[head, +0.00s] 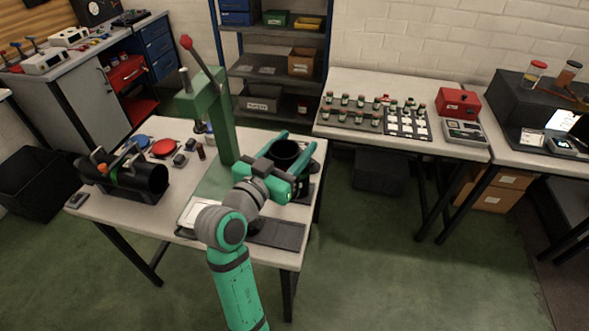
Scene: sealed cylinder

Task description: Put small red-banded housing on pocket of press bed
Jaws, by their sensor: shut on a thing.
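My gripper (301,156) is over the right side of the press table, its teal fingers shut around a dark open-topped cylindrical housing (286,149). No red band shows on the part I can see, so I cannot tell whether it is the small red-banded one. The fingers and wrist hide its lower part, and I cannot tell whether it touches anything below. The green press (224,125) with its red-knobbed lever stands just left of my gripper. Its green bed (214,181) is partly behind my arm, and the pocket cannot be made out.
A large black cylinder (150,177) lies at the table's left. Red (164,147) and blue (138,142) round pieces and small dark parts lie behind it. A dark flat tray (275,234) is at the front right. Another table (345,82) holds several small parts and a red box (458,102).

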